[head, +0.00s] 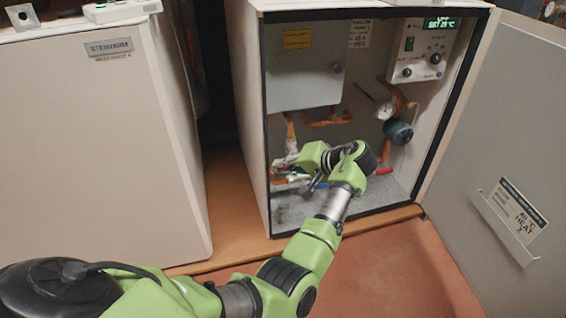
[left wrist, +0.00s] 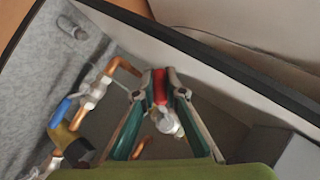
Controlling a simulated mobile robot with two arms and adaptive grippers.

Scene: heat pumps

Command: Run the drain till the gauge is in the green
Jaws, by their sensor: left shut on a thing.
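The open heat pump cabinet (head: 240,100) stands at centre right in the head view. Its round gauge (head: 385,110) sits on copper pipework at the back right; its needle and green band are too small to read. My left gripper (head: 312,186) is inside, low down among the pipes. In the left wrist view the left gripper (left wrist: 160,78) is shut on a red handle (left wrist: 160,88), one finger on each side. A metal valve body (left wrist: 168,122) shows just below the handle. Whether this is the drain valve, I cannot tell. My right gripper is not in view.
A blue-handled valve (left wrist: 61,110) sits left of the gripper in the left wrist view. A red lever (head: 384,171) and a dark pump (head: 398,132) are right of my gripper. The open door (head: 500,120) bounds the right; a closed cabinet (head: 95,150) stands left.

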